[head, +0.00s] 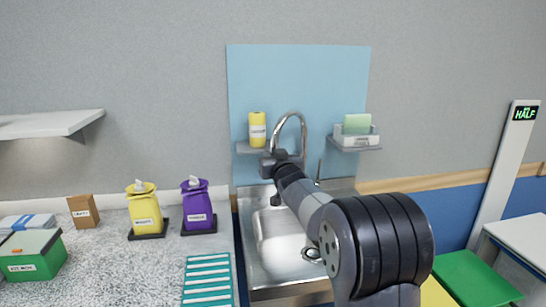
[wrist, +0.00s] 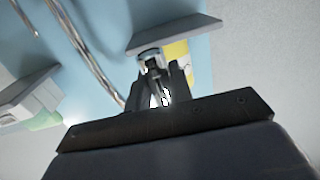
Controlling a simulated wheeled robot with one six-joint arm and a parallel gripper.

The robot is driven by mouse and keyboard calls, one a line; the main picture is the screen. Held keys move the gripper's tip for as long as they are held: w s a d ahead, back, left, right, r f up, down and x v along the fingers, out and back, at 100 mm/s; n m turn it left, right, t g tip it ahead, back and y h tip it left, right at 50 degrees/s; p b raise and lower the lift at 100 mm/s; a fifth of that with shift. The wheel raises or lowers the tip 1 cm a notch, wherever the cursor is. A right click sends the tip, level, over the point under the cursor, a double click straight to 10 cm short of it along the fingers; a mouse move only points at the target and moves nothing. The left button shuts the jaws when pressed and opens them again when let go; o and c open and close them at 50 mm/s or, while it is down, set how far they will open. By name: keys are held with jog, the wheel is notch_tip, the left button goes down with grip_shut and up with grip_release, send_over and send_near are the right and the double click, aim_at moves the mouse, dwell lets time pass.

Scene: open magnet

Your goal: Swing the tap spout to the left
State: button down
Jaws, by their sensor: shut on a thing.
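The chrome tap spout (head: 290,116) arches up above the sink against the light blue wall panel. From its right-hand riser it curves over to the left and down to its tip. My gripper (head: 268,164) is shut on the lower end of the spout, left of the riser. In the wrist view, the dark fingers (wrist: 156,82) close around a shiny tubular end, and the chrome tube of the tap (wrist: 86,42) runs down at the upper left. My gripper hides part of the spout tip.
The steel sink (head: 268,222) lies below. A small shelf with a yellow container (head: 257,128) is close behind my gripper. A right shelf (head: 357,148) holds a white box with a green item. Yellow (head: 145,209) and purple (head: 197,206) containers stand on the left counter.

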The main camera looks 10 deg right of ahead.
jog(key=shift+a, duration=0.1)
dwell(0.3)
jog(key=c, duration=1.3)
grip_release()
jog(key=s, duration=0.3)
jog(key=s+b, duration=0.1)
jog(key=s, duration=0.6)
jog(key=shift+s+d+b, duration=0.3)
jog(key=shift+s+d, duration=0.05)
jog(key=shift+w, duration=0.1)
jog(key=w, duration=0.3)
jog(key=w+p, duration=0.1)
jog(key=w, duration=0.6)
jog(key=shift+w+a+p, duration=0.3)
jog(key=shift+w, duration=0.05)
